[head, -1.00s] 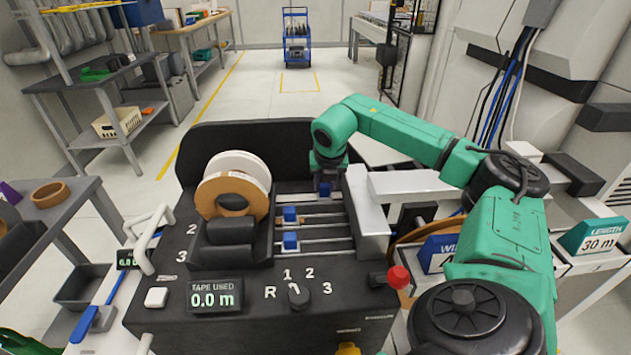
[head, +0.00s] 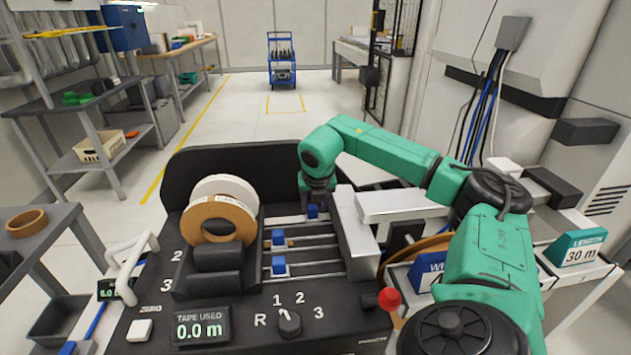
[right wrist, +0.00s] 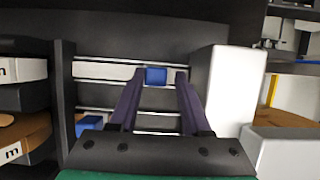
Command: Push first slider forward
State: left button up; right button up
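Three blue sliders sit on metal rails in the black machine. The farthest blue slider (head: 313,211) lies under my right gripper (head: 317,196) in the head view. In the right wrist view this slider (right wrist: 156,76) shows between the fingertips of my right gripper (right wrist: 159,78), with a visible gap on each side, so the fingers look open. The middle slider (head: 278,237) and the nearest slider (head: 278,266) stand further left on their rails. My left gripper is not in view.
Tape rolls, white and an orange-brown one (head: 217,220), stand left of the rails. A pale block (head: 356,230) borders the rails on the right. A red knob (head: 389,299), a selector dial (head: 289,322) and a tape display (head: 201,329) are at the front.

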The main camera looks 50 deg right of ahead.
jog(key=v, duration=1.4)
jog(key=shift+p, duration=0.45)
jog(key=shift+a, duration=0.1)
